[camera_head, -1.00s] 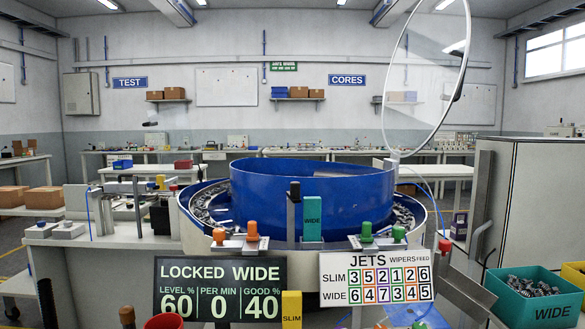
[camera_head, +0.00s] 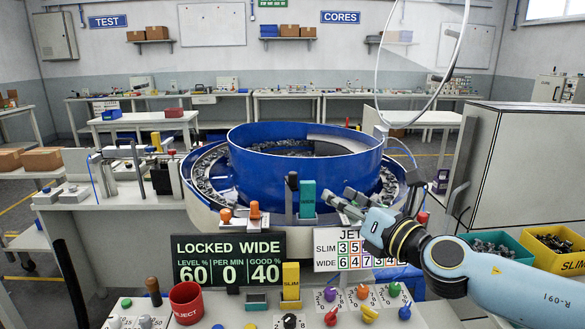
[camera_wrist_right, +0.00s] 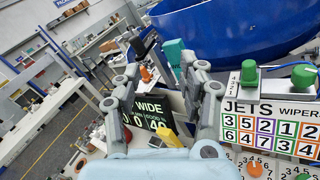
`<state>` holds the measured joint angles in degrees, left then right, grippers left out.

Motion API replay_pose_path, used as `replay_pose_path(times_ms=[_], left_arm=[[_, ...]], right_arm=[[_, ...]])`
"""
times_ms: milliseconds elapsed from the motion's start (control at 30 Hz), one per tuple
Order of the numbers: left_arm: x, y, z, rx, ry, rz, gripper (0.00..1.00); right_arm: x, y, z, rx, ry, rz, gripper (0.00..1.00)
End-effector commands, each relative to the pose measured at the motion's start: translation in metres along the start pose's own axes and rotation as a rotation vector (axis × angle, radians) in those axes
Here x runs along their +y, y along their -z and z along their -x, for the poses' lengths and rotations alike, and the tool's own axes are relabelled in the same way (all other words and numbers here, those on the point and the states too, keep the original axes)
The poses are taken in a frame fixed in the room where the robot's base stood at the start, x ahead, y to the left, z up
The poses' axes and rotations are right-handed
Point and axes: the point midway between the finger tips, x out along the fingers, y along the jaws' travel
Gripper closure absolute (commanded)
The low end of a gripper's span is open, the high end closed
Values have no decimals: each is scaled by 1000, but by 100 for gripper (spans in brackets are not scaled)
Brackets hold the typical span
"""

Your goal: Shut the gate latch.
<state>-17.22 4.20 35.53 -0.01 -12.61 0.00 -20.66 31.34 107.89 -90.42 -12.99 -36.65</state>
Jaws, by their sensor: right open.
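No part is labelled as the gate latch. An upright lever with a black knob (camera_head: 292,183) stands at the front of the blue bowl (camera_head: 300,190), beside a teal block (camera_head: 307,198); I cannot tell whether it is the latch. My right gripper (camera_head: 343,200) is open and empty, to the right of the teal block and apart from it, fingers pointing left. In the right wrist view the teal block (camera_wrist_right: 175,52) shows beyond and between the open fingers (camera_wrist_right: 163,55). My left gripper is out of view.
Orange knobs (camera_head: 254,210) sit left of the lever. The LOCKED WIDE display (camera_head: 228,259) and a yellow SLIM block (camera_head: 291,281) are below. My right arm partly covers the JETS board (camera_head: 327,250). A red REJECT cup (camera_head: 186,302) stands at the front.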

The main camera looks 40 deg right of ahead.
Motion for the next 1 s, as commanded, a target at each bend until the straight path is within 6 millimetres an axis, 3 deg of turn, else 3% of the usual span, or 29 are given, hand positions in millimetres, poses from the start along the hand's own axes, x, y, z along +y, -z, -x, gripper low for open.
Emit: replay_pose_path(times_ms=[100,233,367,700,1000], left_arm=[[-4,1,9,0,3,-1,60],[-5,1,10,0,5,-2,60],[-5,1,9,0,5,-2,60],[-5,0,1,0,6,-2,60],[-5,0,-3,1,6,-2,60]], right_arm=[[22,-12,-6,37,-108,280,58],[29,-13,-10,51,-150,405,58],[31,-12,-24,50,-153,416,58],[39,-5,-89,51,-151,410,58],[43,-3,-114,53,-152,409,58]])
